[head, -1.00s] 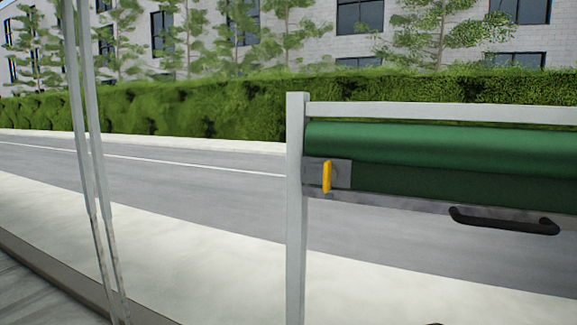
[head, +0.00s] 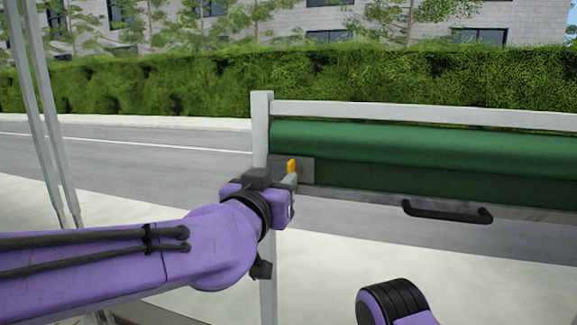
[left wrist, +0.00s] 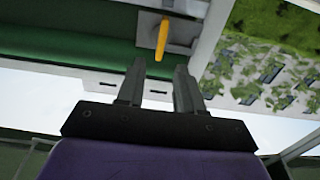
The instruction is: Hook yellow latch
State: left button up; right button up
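The yellow latch (head: 291,166) sits on a grey plate at the left end of the green roll, beside the upright post. Its lower part is hidden behind my left gripper (head: 290,183) in the head view. In the left wrist view the latch (left wrist: 162,38) stands just beyond the fingertips, between their lines. My left gripper (left wrist: 156,68) is open there, its two fingers apart with nothing between them. My right arm (head: 393,303) shows only as a purple and black part at the bottom; its gripper is not seen.
A green roll (head: 420,145) hangs below a pale rail (head: 420,115). A black handle (head: 447,212) is on the metal bar below it. The pale post (head: 261,120) stands close to my left gripper. Thin poles (head: 45,120) stand at the left.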

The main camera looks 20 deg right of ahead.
aim_at(289, 170)
pick_arm(q)
jog(key=p+x, duration=0.2)
jog(key=x, duration=0.4)
jog(key=shift+w+d, duration=0.2)
jog(key=shift+d, duration=0.15)
jog(key=shift+a, duration=0.1)
grip_shut()
